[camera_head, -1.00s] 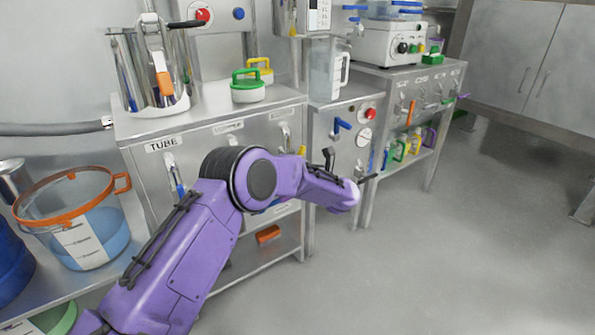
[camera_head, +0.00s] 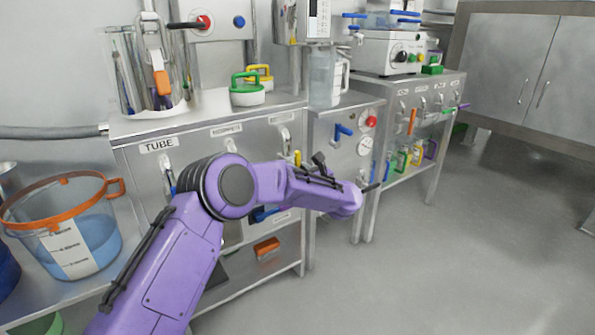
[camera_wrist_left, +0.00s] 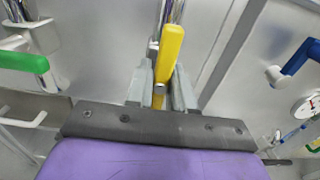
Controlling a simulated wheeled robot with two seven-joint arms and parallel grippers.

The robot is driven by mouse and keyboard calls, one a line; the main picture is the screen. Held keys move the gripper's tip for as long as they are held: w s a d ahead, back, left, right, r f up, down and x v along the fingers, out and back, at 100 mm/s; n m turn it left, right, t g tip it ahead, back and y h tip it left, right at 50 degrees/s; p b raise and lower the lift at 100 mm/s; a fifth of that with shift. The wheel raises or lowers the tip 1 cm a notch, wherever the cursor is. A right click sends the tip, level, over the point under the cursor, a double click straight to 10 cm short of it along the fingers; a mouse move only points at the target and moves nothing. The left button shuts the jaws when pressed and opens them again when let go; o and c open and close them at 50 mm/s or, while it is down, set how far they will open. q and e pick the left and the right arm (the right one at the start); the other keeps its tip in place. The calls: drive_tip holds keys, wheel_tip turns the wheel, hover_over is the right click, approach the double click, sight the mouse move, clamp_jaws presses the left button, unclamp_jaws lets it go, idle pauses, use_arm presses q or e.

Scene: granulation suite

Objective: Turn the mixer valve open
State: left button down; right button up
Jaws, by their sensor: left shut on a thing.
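A yellow valve handle (camera_wrist_left: 167,63) stands between the fingers of my left gripper (camera_wrist_left: 161,78) in the left wrist view. It lies nearly in line with the metal pipe behind it, tilted slightly. The left gripper is shut on this handle. In the head view a small part of the yellow handle (camera_head: 297,158) shows just above my purple left arm on the steel cabinet front. My right gripper is not in view.
A blue lever (camera_wrist_left: 297,60) and a gauge (camera_wrist_left: 306,106) are to the right in the wrist view; a green lever (camera_wrist_left: 24,61) is to the left. An orange-rimmed bucket (camera_head: 72,215) stands at left. The floor (camera_head: 470,260) at right is clear.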

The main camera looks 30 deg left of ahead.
use_arm(q)
drive_tip(key=shift+f, duration=0.1)
drive_tip(key=c, duration=1)
unclamp_jaws()
drive_tip(key=p+v, duration=0.2)
drive_tip(key=v, duration=0.8)
drive_tip(key=shift+d, duration=0.3)
drive_tip(key=shift+s, duration=0.1)
